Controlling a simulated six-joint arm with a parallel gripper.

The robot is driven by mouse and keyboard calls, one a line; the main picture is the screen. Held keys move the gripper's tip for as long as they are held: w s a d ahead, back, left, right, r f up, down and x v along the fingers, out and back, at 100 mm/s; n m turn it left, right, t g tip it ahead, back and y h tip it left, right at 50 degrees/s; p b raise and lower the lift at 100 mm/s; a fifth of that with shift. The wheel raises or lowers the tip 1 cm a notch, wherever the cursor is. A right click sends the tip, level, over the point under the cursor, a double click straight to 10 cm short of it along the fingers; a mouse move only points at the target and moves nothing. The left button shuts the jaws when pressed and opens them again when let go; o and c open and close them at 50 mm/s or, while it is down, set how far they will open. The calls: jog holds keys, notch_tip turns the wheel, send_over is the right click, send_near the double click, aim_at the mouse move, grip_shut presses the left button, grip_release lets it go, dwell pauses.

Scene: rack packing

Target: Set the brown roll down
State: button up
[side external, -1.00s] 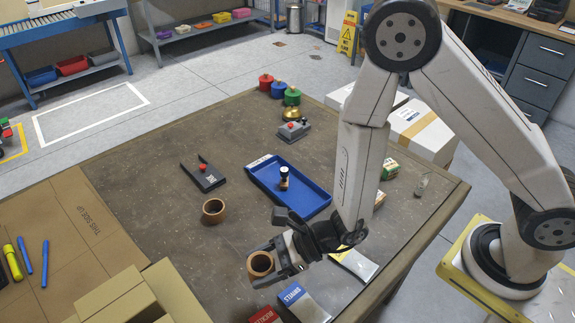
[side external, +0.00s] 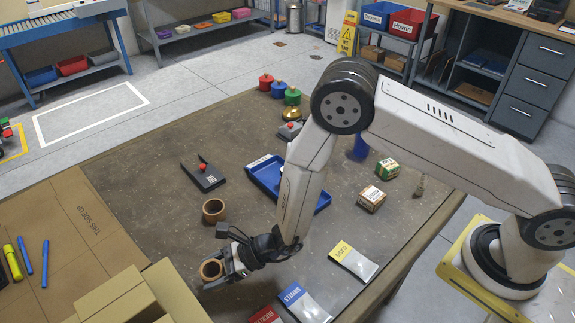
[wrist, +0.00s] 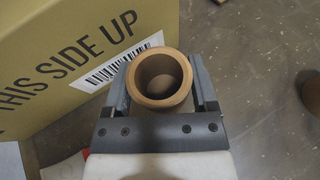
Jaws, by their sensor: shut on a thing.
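A brown roll (side external: 211,269) is held between the fingers of my gripper (side external: 226,268), near the front left of the table in the side view. In the wrist view the same roll (wrist: 160,80) sits between the two fingers of my gripper (wrist: 161,88), its open end facing the camera. A second brown roll (side external: 213,210) stands upright on the table just behind the held one. I cannot tell whether the held roll touches the table.
An open cardboard box (side external: 138,300) stands close to the left of my gripper. A blue tray (side external: 322,201) lies behind my forearm. Red, blue and yellow labelled packets, including the yellow one (side external: 352,261), lie along the front edge. Bare table (side external: 130,195) lies left of the standing roll.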

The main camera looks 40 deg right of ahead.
aim_at(212, 280)
jog(key=shift+w+a+f, duration=0.15)
jog(key=shift+w+f, duration=0.1)
jog(key=shift+w+a+f, duration=0.15)
jog(key=shift+w+f, duration=0.05)
jog(key=shift+f, duration=1.65)
jog(key=shift+f, duration=0.1)
jog(key=o, duration=1.1)
jog(key=shift+o, duration=0.2)
jog(key=shift+v, duration=6.1)
